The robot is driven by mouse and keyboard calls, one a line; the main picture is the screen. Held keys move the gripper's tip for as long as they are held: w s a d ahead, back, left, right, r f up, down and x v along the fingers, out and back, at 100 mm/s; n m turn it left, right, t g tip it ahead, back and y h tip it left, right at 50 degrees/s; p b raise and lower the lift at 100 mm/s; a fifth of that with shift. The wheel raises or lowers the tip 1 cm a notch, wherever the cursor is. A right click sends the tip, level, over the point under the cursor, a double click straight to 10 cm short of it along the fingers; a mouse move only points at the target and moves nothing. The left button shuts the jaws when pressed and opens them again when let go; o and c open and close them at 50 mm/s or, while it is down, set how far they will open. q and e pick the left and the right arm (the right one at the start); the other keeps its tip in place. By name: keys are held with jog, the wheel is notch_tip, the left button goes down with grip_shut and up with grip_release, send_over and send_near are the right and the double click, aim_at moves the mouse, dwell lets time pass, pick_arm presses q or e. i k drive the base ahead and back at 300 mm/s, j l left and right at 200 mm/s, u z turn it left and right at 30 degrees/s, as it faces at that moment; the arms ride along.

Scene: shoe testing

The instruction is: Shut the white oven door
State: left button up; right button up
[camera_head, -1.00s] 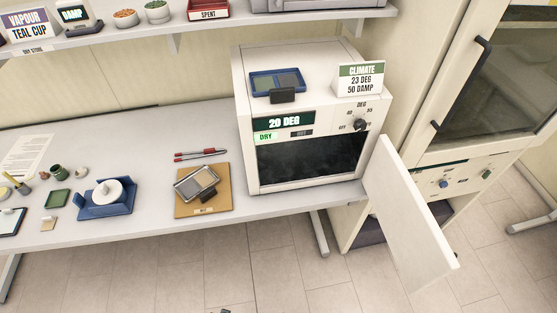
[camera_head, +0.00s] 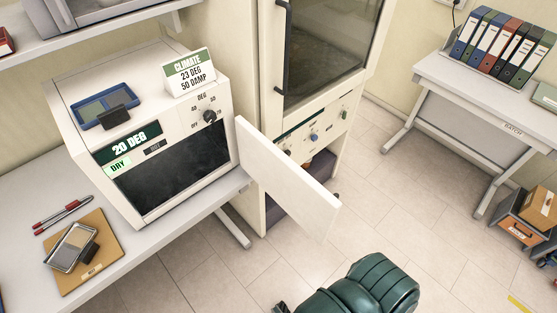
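The white oven (camera_head: 150,130) stands on the right end of the grey bench. Its white door (camera_head: 288,178) is swung wide open, hinged at the oven's right front edge and sticking out over the floor past the bench. The dark oven window or cavity (camera_head: 170,170) shows in the front. The front also has a 20 DEG display, a green DRY label and a black knob (camera_head: 209,116). Nothing is seen touching the door.
A cabinet with a dark glass front (camera_head: 325,50) stands close behind the door. A blue tray (camera_head: 104,105) and a CLIMATE sign (camera_head: 188,73) sit on the oven. A side table (camera_head: 470,85) with several binders is at right. Tiled floor (camera_head: 400,190) lies clear between.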

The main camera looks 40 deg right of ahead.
aim_at(314, 209)
jog(key=l+u, duration=0.15)
jog(key=l, duration=0.25)
jog(key=k+l+u, duration=0.1)
jog(key=l, duration=0.35)
jog(key=l+u, duration=0.15)
jog(key=l, duration=0.25)
jog(key=k+l+u, duration=0.1)
jog(key=l, duration=0.3)
jog(key=k+l+u, duration=0.15)
jog(key=l, duration=0.25)
jog(key=k+l+u, duration=0.15)
jog(key=l, duration=0.2)
